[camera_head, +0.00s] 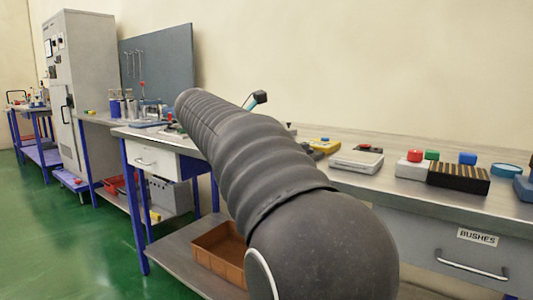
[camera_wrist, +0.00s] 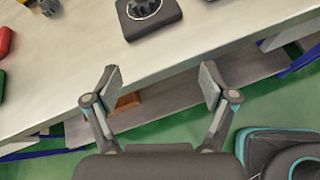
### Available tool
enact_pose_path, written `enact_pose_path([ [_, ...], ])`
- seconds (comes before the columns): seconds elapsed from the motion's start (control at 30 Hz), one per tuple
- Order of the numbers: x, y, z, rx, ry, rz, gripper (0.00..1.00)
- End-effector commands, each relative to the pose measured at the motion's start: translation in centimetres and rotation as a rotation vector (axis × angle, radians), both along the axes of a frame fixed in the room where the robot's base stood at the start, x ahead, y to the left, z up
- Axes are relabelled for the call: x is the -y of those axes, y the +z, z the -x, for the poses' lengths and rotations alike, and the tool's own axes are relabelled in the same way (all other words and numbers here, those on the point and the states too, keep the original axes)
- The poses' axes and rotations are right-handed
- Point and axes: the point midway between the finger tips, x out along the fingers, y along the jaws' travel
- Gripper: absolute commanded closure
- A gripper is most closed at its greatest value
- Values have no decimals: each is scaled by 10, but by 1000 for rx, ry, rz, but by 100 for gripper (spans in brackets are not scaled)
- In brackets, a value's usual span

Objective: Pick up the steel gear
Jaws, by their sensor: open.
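In the head view my arm covers the middle of the bench, and I cannot make out the gear there.
The steel bench (camera_head: 460,200) carries a red-buttoned box (camera_head: 411,169), a dark slatted block (camera_head: 458,178) and a pale grey device (camera_head: 357,161) at right. A brown bin (camera_head: 217,252) stands on the lower shelf. Green floor (camera_head: 85,235) is clear at left.

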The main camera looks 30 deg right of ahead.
Motion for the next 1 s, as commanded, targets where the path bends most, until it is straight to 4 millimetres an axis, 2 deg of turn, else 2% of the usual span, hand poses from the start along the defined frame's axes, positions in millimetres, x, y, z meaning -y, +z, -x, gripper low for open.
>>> enact_pose_path([
  [0.03, 7, 5, -10, -50, 6, 46, 16],
  [0.1, 15, 14, -18, -112, 12, 99, 16],
  [0.3, 29, 23, -27, -199, 15, 168, 16],
  [0.7, 89, 0, -35, -202, 15, 170, 16],
  [1.0, 106, -6, -38, -201, 17, 169, 16],
])
